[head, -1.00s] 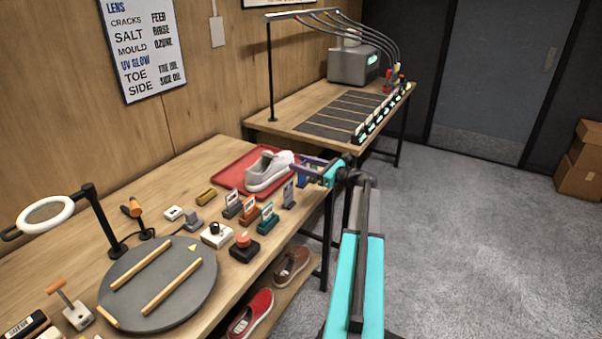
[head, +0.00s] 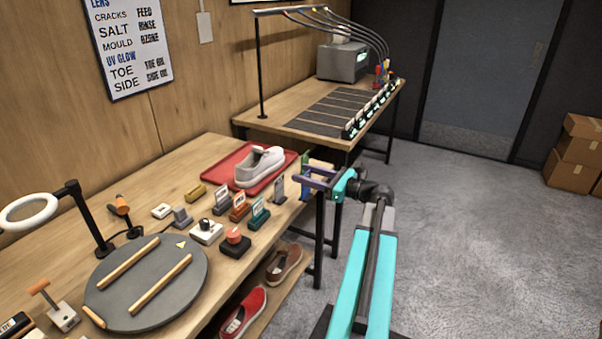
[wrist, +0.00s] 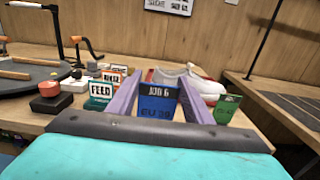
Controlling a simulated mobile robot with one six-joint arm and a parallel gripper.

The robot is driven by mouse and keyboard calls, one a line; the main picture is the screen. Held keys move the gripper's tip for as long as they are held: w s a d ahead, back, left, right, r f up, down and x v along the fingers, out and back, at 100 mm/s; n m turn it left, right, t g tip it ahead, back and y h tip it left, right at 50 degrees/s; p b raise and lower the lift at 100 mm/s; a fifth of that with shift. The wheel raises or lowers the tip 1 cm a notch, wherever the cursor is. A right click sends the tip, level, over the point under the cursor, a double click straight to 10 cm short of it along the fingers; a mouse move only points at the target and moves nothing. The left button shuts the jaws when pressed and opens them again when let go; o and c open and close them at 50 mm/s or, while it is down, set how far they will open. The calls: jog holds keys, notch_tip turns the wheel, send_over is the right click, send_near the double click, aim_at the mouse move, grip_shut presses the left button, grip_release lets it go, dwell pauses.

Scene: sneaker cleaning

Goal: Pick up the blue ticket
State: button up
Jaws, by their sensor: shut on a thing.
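In the head view, my gripper (head: 308,173) is at the right edge of the near bench, and a bit of the blue ticket (head: 305,188) shows beside the fingers. The ticket's lower edge is hidden in the wrist view by my gripper's body, so I cannot tell whether it touches anything below.
A green ticket (wrist: 228,108) stands just right of my gripper. A white sneaker (head: 260,167) sits on a red tray (head: 222,170) behind. Labelled blocks, including a teal one (head: 260,214), stand to the left. Open floor (head: 460,240) lies to the right.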

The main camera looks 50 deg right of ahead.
jog(key=shift+s+a+r, duration=0.1)
jog(key=shift+s+a, duration=0.2)
jog(key=shift+s, duration=0.2)
jog(key=shift+s+a+r, duration=0.1)
jog(key=shift+s+a, duration=0.15)
jog(key=shift+s, duration=0.2)
jog(key=shift+f, duration=0.1)
